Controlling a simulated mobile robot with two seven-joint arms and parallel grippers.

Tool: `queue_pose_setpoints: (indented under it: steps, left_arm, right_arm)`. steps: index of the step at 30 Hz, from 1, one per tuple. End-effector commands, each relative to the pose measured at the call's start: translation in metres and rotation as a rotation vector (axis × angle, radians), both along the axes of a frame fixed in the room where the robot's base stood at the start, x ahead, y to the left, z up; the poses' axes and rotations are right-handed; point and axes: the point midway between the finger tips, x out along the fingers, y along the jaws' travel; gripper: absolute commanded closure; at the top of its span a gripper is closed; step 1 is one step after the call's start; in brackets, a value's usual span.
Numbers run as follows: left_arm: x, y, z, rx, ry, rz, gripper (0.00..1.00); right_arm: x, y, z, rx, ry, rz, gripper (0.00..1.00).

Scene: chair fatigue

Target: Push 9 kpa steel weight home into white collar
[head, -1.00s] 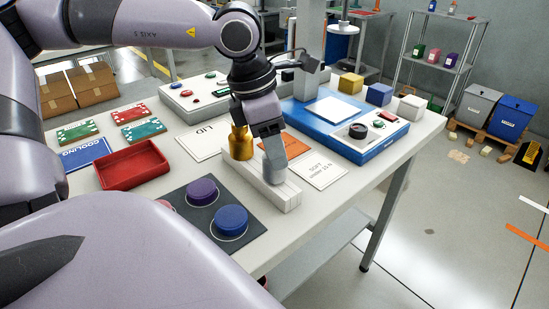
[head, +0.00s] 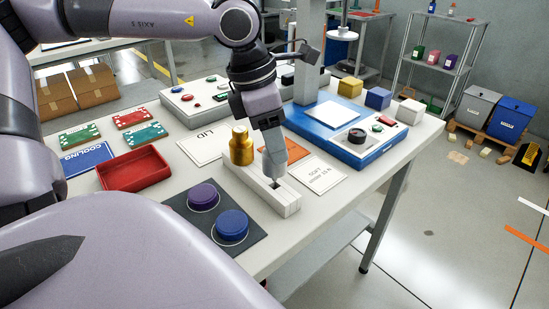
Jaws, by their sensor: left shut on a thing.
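My left gripper (head: 272,168) points down just above the white block (head: 283,199) on the table. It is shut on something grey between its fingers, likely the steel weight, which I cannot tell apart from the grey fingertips. A dark opening shows in the block's top, just below the fingertips. A gold weight (head: 241,147) stands upright at the block's far left end. I cannot single out a white collar with certainty. A dark ring (head: 357,135) sits on the light panel of the blue machine (head: 367,155) to the right. My right gripper is not in view.
A dark mat with a purple disc (head: 203,196) and a blue disc (head: 231,226) lies in front of the block. A red tray (head: 135,169) is to the left. A white SOFT card (head: 318,175) lies right of the block. Yellow, blue and white cubes stand behind the machine.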

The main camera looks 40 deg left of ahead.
Motion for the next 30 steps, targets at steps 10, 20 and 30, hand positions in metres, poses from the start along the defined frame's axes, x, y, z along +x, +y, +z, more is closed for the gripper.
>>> queue_pose_setpoints:
  steps: [10,20,30]
  left_arm:
    - [0.001,0.0,0.013,0.0,-0.005,0.0,0.8]
    - [0.001,0.0,0.038,0.002,-0.005,-0.001,0.8]
    - [0.001,0.0,0.041,0.0,-0.004,0.0,0.8]
  right_arm:
    - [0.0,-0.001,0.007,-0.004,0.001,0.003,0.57]
    - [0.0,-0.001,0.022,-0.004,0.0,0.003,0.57]
    - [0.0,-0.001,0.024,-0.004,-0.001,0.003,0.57]
